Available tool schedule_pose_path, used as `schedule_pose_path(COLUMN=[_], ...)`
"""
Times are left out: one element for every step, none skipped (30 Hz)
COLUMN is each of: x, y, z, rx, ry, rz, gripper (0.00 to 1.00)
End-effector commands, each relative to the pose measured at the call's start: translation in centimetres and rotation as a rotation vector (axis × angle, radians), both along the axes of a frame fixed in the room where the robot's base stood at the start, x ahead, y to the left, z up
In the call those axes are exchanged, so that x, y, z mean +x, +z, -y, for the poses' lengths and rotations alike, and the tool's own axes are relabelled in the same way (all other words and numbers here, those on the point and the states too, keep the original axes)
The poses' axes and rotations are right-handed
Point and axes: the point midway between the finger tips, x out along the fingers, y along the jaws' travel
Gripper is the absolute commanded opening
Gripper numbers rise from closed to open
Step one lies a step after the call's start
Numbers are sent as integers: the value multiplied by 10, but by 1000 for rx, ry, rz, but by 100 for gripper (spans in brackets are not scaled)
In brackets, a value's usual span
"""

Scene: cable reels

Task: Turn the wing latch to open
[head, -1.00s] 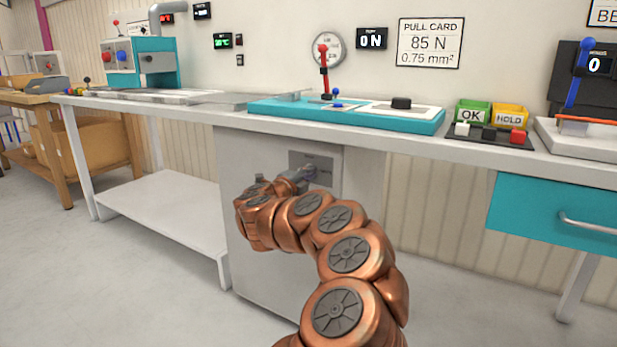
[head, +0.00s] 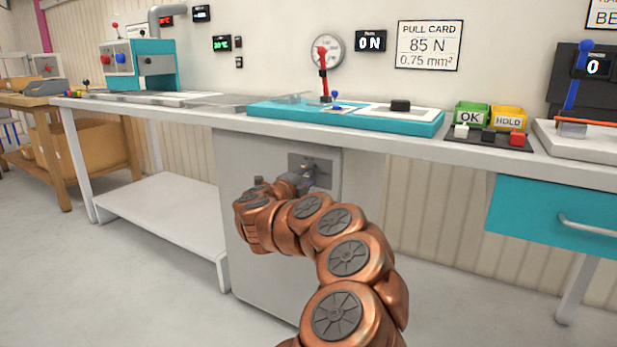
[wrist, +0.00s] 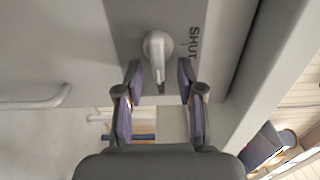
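The wing latch (wrist: 158,46) is a pale grey knob with a narrow wing, on a darker grey plate (wrist: 125,20) in the wrist view. Its wing points down the picture, toward my gripper. The word SHUT is printed beside it on the plate. My gripper (wrist: 159,77) is open, with one finger on each side of the wing's end and a visible gap on both sides. In the head view my gripper (head: 308,172) is in front of the plate (head: 328,170) on the grey cabinet (head: 265,265); the latch cannot be made out clearly there.
The cabinet stands under a long white bench (head: 205,115). A pale bar handle (wrist: 38,103) shows at the left in the wrist view. A teal drawer (head: 550,215) is right of the cabinet, and a low white shelf (head: 160,205) is left. The floor in front is clear.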

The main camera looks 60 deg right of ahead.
Motion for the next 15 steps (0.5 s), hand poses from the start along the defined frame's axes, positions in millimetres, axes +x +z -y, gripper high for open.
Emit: schedule_pose_path(x=[0, 0, 0, 0, 0, 0, 0, 1, 1, 0, -1, -1, -1, -1, -1], y=[0, 0, 0, -1, -1, -1, -1, -1, -1, -1, -1, 0, 0, 0, 0], z=[-1, -3, -5, -7, -9, -14, -18, -22, -27, -31, -36, -42, -47, -52, -58], rx=[1, 1, 1, 1, 1, 2, 2, 3, 3, 2, 1, 1, 2, 2, 1], ry=[1, 0, 0, 0, 0, 1, 3, 4, 5, 4, 2, 2, 4, 6, 5], rz=[0, 0, 0, 0, 0, -1, -1, -1, -1, -1, 0, 0, 0, 0, 1], gripper=[38, 38, 38, 38, 38, 38, 38, 38, 38, 38, 38, 38, 38, 38, 38])
